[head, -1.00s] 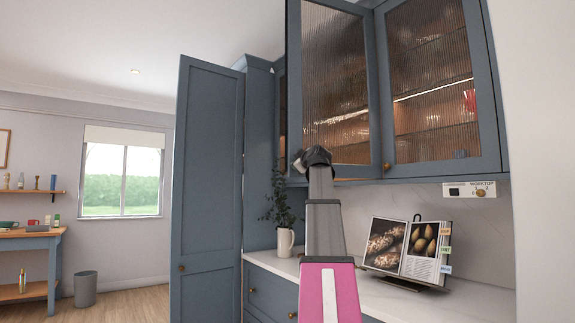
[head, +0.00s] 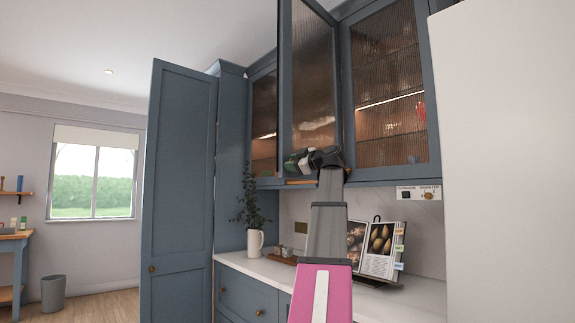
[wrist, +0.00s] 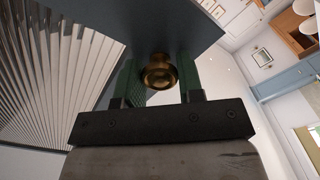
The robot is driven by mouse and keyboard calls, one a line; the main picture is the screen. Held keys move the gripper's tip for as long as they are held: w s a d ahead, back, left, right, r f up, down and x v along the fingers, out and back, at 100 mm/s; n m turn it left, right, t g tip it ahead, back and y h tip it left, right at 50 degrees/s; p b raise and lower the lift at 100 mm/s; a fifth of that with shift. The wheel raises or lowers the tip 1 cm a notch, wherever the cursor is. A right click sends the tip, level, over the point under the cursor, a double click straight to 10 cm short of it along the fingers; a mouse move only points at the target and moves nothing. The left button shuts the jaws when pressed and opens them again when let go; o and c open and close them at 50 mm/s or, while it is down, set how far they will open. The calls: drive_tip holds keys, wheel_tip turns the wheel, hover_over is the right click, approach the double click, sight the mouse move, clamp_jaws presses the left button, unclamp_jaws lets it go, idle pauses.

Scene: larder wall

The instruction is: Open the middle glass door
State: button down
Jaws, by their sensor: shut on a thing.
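The middle glass door (head: 313,85) has a blue frame and reeded glass. In the head view it stands partly open, its left edge swung out from the cabinet and its right side by the right glass door. My gripper (head: 299,161) is at its lower left corner. In the wrist view, my gripper (wrist: 159,80) has its green fingers on either side of a round brass knob (wrist: 160,71) on the blue door frame, shut on it. In the head view the knob is hidden by my gripper.
The left glass door (head: 264,118) and right glass door (head: 390,90) are shut. A tall blue door (head: 180,190) stands open at left. Below, the worktop (head: 245,267) holds a white jug (head: 255,242) with a plant and an open cookbook (head: 378,248) on a stand.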

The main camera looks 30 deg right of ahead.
drive_tip(key=shift+s, duration=0.15)
drive_tip(key=shift+f, duration=0.1)
drive_tip(key=c, duration=0.7)
unclamp_jaws()
drive_tip(key=shift+c, duration=0.2)
drive_tip(key=shift+d, duration=0.1)
drive_tip(key=v, duration=1)
drive_tip(key=shift+s, duration=0.35)
drive_tip(key=shift+d, duration=0.1)
